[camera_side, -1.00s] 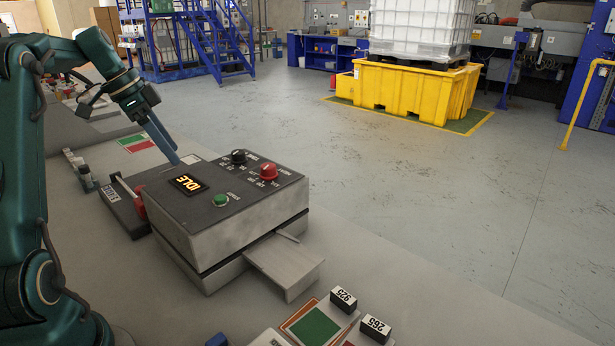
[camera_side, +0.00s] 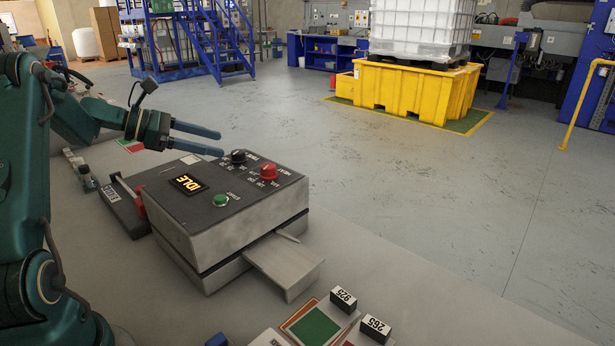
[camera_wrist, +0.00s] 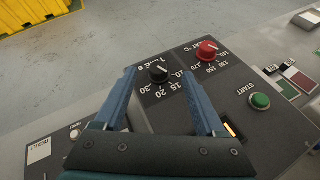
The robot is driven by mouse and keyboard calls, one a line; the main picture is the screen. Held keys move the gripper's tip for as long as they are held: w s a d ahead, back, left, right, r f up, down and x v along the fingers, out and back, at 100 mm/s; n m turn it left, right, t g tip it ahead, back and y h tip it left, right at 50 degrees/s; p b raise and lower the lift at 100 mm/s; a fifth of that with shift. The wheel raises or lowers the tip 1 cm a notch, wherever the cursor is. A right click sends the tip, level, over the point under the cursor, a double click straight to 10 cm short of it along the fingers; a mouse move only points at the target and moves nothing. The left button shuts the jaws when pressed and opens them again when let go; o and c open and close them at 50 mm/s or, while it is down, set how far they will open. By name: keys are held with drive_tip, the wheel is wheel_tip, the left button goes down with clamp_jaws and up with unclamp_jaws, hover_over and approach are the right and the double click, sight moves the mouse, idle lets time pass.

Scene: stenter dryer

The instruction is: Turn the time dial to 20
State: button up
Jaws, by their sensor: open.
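The black time dial (camera_side: 238,157) is on top of the grey control box (camera_side: 250,232), at its far edge. In the wrist view the time dial (camera_wrist: 158,73) has numbers 10, 15, 20 and 30 printed around it; which one its white mark points at is not clear. My gripper (camera_side: 221,143) is open and empty, its two blue fingers nearly level just left of and above the dial. In the wrist view the dial shows between the fingertips of my gripper (camera_wrist: 158,75), with no clear contact.
A red temperature dial (camera_side: 268,171) sits right of the time dial. A green start button (camera_side: 220,200) and a display (camera_side: 188,184) reading IDLE are nearer. A metal tray (camera_side: 285,262) sticks out of the box front. Number blocks (camera_side: 375,330) lie at the front.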

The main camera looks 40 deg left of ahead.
sight(233, 152)
drive_tip(key=shift+a+f+n+t, duration=0.15)
drive_tip(key=shift+f+n+t, duration=0.25)
drive_tip(key=shift+n, duration=0.7)
drive_tip(key=shift+f, duration=0.3)
drive_tip(key=shift+x, duration=2.5)
drive_tip(key=shift+c, duration=0.3)
drive_tip(key=shift+s, duration=0.1)
clamp_jaws()
